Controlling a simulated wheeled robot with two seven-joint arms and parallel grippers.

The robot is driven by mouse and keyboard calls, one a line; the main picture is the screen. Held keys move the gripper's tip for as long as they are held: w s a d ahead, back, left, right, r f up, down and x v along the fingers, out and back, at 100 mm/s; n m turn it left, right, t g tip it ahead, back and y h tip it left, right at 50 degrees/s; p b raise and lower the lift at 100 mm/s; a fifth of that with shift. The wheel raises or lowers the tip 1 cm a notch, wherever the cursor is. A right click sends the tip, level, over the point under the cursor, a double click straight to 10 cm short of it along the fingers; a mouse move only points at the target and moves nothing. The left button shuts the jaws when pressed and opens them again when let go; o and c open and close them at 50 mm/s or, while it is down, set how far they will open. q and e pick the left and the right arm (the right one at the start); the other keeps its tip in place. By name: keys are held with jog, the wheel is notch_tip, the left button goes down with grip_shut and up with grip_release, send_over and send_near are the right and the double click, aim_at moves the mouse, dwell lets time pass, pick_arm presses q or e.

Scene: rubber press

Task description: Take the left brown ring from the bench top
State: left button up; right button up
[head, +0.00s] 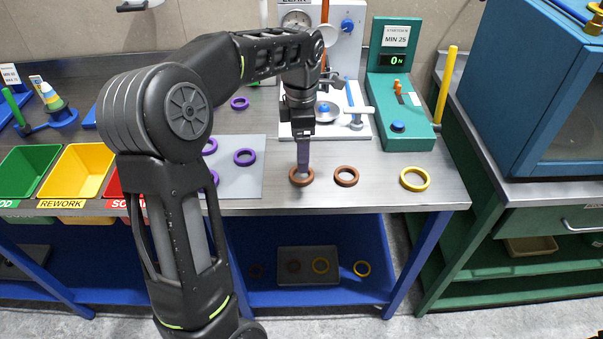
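The left brown ring (301,177) lies on the grey metal bench top (350,198) near its front edge. A second brown ring (346,176) lies just to its right, a small gap apart. My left gripper (303,168) points straight down, its fingertip end at the left brown ring. The fingers line up and look like one narrow strip, so I cannot tell whether they are open or shut, or whether they touch the ring. They hide part of the ring's far side. My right gripper is not in view.
A yellow ring (414,179) lies farther right. Purple rings (245,157) lie on and near a grey mat (243,183) at left. A gauge stand (340,122) and a green tester (402,130) stand behind. Green, yellow and red bins (78,171) sit left.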

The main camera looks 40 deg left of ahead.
aim_at(302, 177)
pick_arm(q)
jog(key=shift+f, duration=0.85)
jog(key=shift+f, duration=0.1)
notch_tip(302, 177, down, 5)
jog(key=shift+s+d+p, duration=0.1)
jog(key=shift+p, duration=0.65)
jog(key=shift+c, duration=0.5)
jog(key=c, duration=1.3)
notch_tip(302, 177, up, 10)
jog(key=shift+r+b, duration=0.1)
jog(key=shift+b, duration=0.55)
